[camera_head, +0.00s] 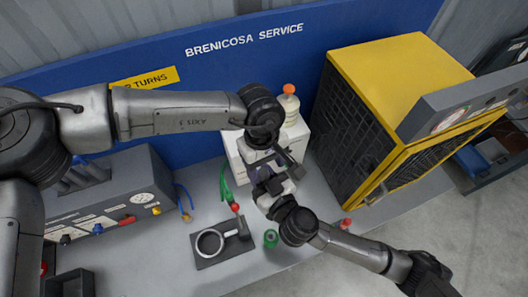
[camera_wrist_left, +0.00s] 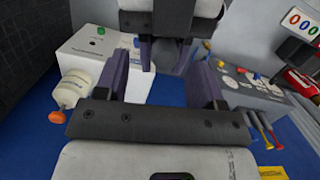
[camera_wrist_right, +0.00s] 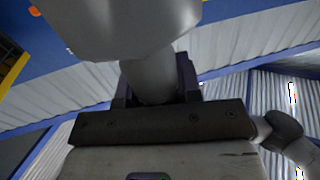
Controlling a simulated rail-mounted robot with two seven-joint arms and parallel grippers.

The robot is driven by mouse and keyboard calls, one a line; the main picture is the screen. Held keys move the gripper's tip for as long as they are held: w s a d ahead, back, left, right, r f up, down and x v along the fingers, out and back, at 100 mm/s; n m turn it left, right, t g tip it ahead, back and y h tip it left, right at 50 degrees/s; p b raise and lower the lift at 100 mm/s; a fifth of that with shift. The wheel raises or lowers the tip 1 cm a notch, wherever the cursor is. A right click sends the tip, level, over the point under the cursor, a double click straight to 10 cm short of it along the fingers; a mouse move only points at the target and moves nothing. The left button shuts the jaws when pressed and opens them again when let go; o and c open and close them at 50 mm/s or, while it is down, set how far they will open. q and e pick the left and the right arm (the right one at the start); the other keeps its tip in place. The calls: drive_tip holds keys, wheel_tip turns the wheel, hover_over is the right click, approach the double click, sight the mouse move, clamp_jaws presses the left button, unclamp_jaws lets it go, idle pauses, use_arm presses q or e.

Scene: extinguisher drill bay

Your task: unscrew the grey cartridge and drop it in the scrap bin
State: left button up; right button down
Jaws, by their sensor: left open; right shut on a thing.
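My right gripper (camera_head: 272,187) comes in from the lower right and is shut on a smooth grey cylinder, which looks like the grey cartridge (camera_wrist_right: 152,80). It shows between the fingers in the right wrist view. My left gripper (camera_head: 262,160) is just above the right one in the head view. It is open, its two fingers (camera_wrist_left: 172,78) apart. The grey cylinder also shows beyond and between them in the left wrist view (camera_wrist_left: 170,57); I cannot tell if they touch it. I cannot make out which container is the scrap bin.
A white box (camera_head: 238,152) and a cream cylinder with an orange top (camera_head: 289,103) stand behind the grippers. A yellow cage unit (camera_head: 390,75) is close on the right, a grey console (camera_head: 120,195) on the left.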

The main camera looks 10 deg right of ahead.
use_arm(q)
drive_tip(key=shift+s+f, duration=0.1)
drive_tip(key=shift+f, duration=0.3)
drive_tip(key=shift+c, duration=0.2)
drive_tip(key=shift+d, duration=0.1)
drive_tip(key=c, duration=1)
drive_tip(key=shift+d+r+n, duration=0.1)
drive_tip(key=shift+d+n, duration=0.05)
drive_tip(key=shift+n, duration=1.45)
drive_tip(key=shift+c, duration=0.2)
drive_tip(key=o, duration=0.8)
drive_tip(key=shift+o, duration=1)
